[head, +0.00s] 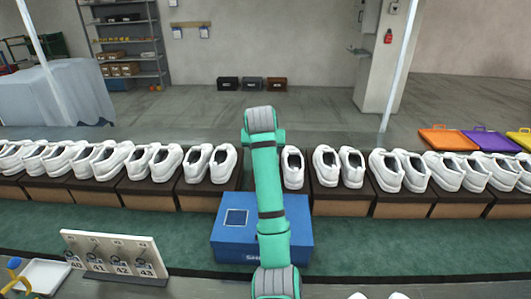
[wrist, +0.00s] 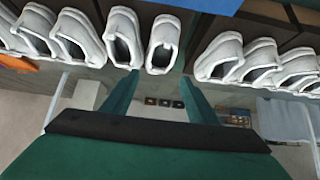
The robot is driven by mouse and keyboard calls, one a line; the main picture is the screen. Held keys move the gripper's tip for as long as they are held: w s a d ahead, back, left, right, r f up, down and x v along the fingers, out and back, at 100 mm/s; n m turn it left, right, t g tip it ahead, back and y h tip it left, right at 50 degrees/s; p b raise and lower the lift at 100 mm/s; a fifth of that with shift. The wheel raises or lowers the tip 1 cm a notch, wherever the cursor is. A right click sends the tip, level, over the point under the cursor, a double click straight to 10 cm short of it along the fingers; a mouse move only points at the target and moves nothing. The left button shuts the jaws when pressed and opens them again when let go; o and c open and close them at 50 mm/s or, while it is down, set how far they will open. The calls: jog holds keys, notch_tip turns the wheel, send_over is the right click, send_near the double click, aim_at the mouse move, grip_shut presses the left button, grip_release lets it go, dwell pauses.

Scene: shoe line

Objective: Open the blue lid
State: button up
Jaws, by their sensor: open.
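A blue shoebox (head: 232,254) with white lettering on its front stands on the green surface in the head view. Its blue lid (head: 298,216), with a dark square label, looks flat and closed. My green arm crosses in front of the box and hides its middle. A blue edge, likely the box's lid (wrist: 208,4), shows at the top of the wrist view. My gripper (wrist: 158,78) shows there with two green fingers spread apart and nothing between them. It does not touch the blue edge. I cannot make out the gripper's fingers in the head view.
A row of white shoes (head: 328,166) on dark-topped boxes runs behind the blue box. A white tag board (head: 115,254) stands at front left, beside a white tray (head: 42,275). Coloured trays (head: 446,139) lie at far right. Green surface right of the box is clear.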

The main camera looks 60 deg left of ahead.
jog(key=shift+v, duration=1.9)
jog(key=shift+f, duration=0.1)
